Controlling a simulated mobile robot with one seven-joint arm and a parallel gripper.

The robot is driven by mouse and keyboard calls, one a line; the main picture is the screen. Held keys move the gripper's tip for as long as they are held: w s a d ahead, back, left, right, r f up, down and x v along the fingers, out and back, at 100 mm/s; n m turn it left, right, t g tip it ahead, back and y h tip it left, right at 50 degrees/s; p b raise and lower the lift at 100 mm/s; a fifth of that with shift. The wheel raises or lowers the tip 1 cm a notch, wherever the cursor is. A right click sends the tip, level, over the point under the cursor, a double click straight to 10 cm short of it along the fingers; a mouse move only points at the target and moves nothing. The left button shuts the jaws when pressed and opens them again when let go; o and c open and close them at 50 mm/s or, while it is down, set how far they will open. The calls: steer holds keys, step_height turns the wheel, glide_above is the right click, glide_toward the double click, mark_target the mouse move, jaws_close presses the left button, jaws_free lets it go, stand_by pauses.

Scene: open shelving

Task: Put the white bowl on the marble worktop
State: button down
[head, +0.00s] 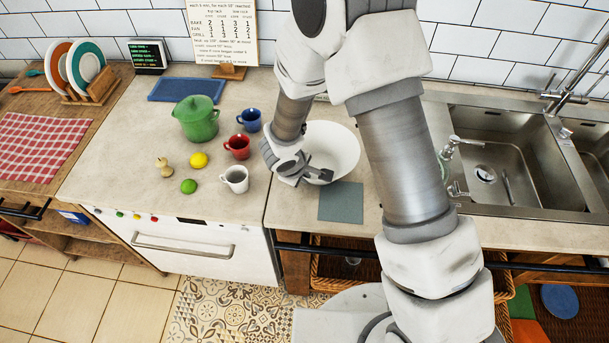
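The white bowl (341,145) is at the middle of the counter, partly hidden behind my arm and gripper. It looks upright, with its open side up; whether it rests on the surface or is slightly raised I cannot tell. My gripper (318,174) is at the bowl's near left rim, its dark fingers overlapping the rim in the picture. Whether the fingers are apart or closed on the rim is too small to tell. The pale stone worktop (258,208) runs from the wooden unit at left to the sink.
A green pot (196,118), blue mug (249,119), red mug (237,146), white mug (235,179), lemon (198,160) and lime (188,186) stand left of the bowl. A grey-green square mat (341,203) lies in front of it. The sink (510,165) is at right.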

steer(key=shift+f, duration=0.15)
steer(key=c, duration=1.1)
jaws_free()
steer(key=shift+r, duration=0.4)
steer(key=p+v, duration=0.1)
steer(key=v, duration=1)
steer(key=shift+s+a+r, duration=0.1)
steer(key=shift+s+r, duration=0.1)
